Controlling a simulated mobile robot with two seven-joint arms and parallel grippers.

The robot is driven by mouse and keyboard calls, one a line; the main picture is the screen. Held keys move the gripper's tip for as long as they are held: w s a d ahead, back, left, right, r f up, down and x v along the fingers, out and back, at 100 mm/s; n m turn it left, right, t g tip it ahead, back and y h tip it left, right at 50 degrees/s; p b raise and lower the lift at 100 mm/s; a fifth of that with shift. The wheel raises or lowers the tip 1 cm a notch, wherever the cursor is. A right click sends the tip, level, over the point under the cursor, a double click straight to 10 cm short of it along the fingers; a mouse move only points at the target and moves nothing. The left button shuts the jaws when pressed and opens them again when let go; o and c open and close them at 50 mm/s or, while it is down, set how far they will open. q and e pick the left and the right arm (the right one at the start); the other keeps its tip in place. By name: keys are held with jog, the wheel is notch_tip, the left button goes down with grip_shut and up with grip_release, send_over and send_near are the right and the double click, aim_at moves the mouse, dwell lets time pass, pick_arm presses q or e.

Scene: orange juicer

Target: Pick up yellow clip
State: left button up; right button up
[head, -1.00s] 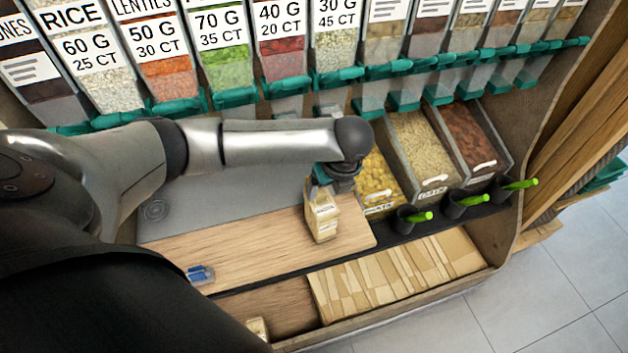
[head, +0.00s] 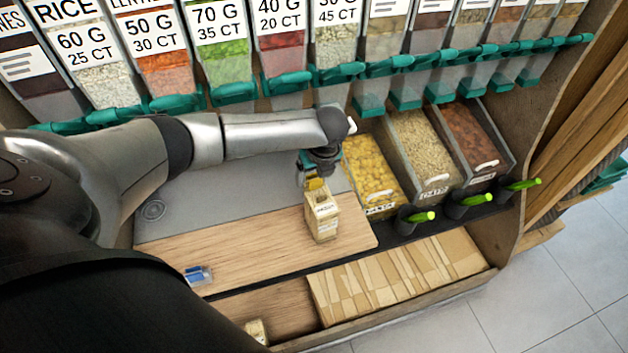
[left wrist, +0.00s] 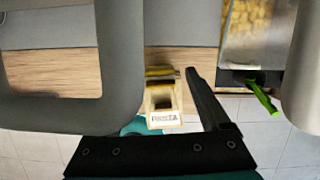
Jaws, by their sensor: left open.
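The yellow clip (head: 315,184) sits across the top of an upright paper pasta bag (head: 322,220) on the wooden board. In the left wrist view the yellow clip (left wrist: 160,72) lies across the top of the bag (left wrist: 163,105), whose label reads PASTA. My left gripper (head: 308,170) is open and empty, just behind and above the clip. In the left wrist view one dark finger (left wrist: 207,98) shows to the right of the bag; the other is hard to make out. Contact with the clip cannot be told. My right gripper is not in view.
A blue clip (head: 199,275) lies at the left of the wooden board (head: 260,245). Open bins of pasta (head: 368,170) and grains stand to the right, with green-handled scoops (head: 420,217) in front. Dispensers line the back. Flat paper bags (head: 395,275) lie in front.

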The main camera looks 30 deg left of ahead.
pick_arm(q)
jog(key=shift+c, duration=0.3)
grip_shut()
dwell(0.3)
